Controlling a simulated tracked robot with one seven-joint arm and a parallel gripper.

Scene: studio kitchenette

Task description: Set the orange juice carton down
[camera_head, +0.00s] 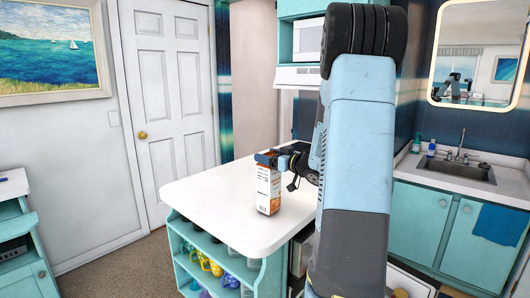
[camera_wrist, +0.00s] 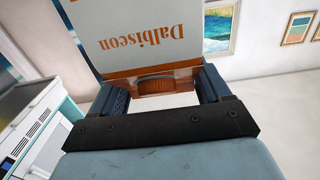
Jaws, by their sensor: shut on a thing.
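The orange juice carton (camera_head: 268,190) is white and orange and stands upright at the white island counter (camera_head: 207,190), near its right end. I cannot tell whether its base touches the counter top. My gripper (camera_head: 268,158) is shut on the upper part of the carton. In the wrist view the carton (camera_wrist: 140,40) shows orange lettering, upside down, and its orange end lies between the two dark fingers of my gripper (camera_wrist: 160,88). My arm hides part of the counter's right side.
The counter top is otherwise clear around the carton, with free room to its left. Shelves below it hold colourful mugs (camera_head: 210,266). A sink (camera_head: 462,171) with bottles beside it is at the right. A white door (camera_head: 170,100) stands behind.

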